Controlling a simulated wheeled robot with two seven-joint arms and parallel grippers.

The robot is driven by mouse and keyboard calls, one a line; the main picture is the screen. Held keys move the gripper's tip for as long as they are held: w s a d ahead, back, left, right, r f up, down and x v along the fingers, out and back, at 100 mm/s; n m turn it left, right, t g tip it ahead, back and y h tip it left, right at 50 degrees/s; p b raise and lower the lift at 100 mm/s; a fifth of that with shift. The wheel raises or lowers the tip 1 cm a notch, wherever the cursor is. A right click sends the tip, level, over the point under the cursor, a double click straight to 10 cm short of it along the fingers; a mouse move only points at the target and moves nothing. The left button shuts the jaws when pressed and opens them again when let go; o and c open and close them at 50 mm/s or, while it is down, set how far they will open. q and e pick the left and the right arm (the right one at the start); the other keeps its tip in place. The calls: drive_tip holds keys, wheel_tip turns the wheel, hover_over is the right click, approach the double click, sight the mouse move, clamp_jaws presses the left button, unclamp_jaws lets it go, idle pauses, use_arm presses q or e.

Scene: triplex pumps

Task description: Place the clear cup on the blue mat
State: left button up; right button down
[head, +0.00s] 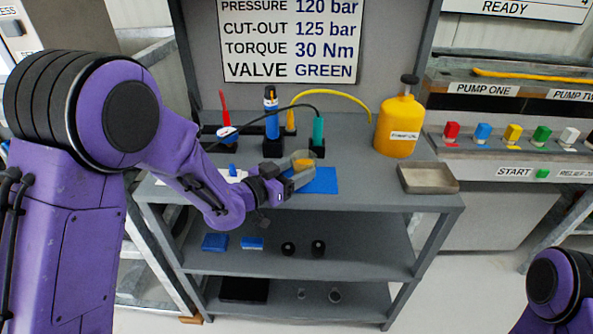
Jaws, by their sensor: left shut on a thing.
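My left gripper (299,173) is over the left part of the blue mat (322,181) on the bench top. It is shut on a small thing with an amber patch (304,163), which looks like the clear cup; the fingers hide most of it. I cannot tell whether it touches the mat. The right part of the mat is bare. My right gripper is out of view; only part of that arm shows at the lower right.
A yellow oil bottle (398,126) and a grey metal tray (427,178) stand right of the mat. Behind the gripper are upright tools, including a blue one (271,117) and a teal one (318,134). Lower shelves (370,246) hold small blue and black items.

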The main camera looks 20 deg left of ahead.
use_arm(q)
drive_tip(key=shift+s, duration=0.1)
drive_tip(key=o, duration=1.2)
drive_tip(key=shift+f, duration=0.15)
drive_tip(key=shift+c, duration=0.2)
drive_tip(key=shift+r, duration=0.35)
drive_tip(key=v, duration=1.2)
drive_tip(key=shift+f+b, duration=0.2)
drive_tip(key=shift+b, duration=0.2)
